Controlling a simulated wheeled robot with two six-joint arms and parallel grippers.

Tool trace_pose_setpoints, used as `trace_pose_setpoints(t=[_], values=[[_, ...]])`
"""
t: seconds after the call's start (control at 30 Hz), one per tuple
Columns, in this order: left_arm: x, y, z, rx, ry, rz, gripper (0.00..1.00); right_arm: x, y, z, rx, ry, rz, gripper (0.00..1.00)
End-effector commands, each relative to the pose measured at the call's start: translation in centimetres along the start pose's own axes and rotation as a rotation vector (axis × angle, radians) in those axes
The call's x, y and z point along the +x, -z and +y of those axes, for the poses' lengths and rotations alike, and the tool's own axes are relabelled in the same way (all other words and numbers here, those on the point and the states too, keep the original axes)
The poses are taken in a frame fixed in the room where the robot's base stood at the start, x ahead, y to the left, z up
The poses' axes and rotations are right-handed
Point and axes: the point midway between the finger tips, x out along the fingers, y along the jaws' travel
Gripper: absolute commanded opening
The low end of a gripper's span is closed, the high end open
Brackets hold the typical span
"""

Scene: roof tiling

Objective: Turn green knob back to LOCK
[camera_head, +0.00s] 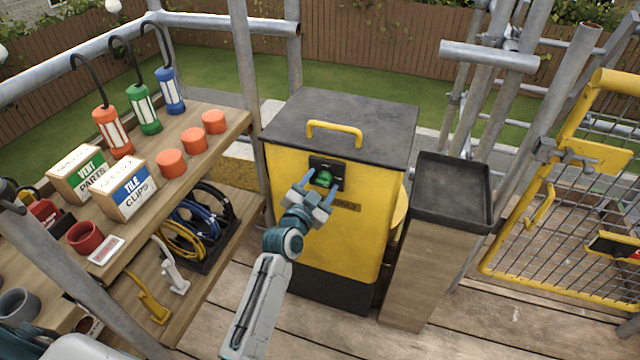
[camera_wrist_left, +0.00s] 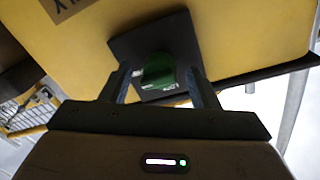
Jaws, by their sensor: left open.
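The green knob (camera_head: 323,178) sits on a black plate (camera_head: 337,170) on the front of a yellow box with a dark grey lid. My left gripper (camera_head: 320,185) is in front of the plate with its fingers spread on either side of the knob. In the left wrist view the green knob (camera_wrist_left: 158,72) shows between the two open fingertips, with a gap to each side; I cannot tell whether either finger touches it. The lettering on the plate is too small to read. My right gripper is not in view.
The yellow box (camera_head: 310,235) has a yellow handle (camera_head: 334,133) on its lid. A black tray (camera_head: 452,190) on a wooden stand is to its right. Wooden shelves (camera_head: 215,150) with lamps and orange cylinders stand left. A yellow mesh gate (camera_head: 565,200) is at far right.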

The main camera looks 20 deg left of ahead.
Motion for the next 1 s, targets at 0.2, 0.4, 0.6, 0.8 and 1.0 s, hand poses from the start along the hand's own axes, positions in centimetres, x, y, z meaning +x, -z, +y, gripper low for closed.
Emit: trace_pose_setpoints(t=[0.2,0.4,0.6,0.8,1.0], values=[[0.11,-0.06,0.04,0.000,0.000,-0.001,0.55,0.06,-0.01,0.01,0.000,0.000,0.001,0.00],[0.10,-0.05,0.03,0.000,0.000,-0.001,0.25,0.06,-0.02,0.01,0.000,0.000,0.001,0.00],[0.10,-0.03,-0.01,-0.001,0.000,0.000,0.13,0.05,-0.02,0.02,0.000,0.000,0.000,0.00],[0.10,-0.02,-0.03,-0.031,0.002,0.003,0.13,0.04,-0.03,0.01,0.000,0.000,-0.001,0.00],[0.10,-0.03,-0.02,-0.131,0.006,0.011,0.13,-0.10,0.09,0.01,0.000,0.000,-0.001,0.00]])
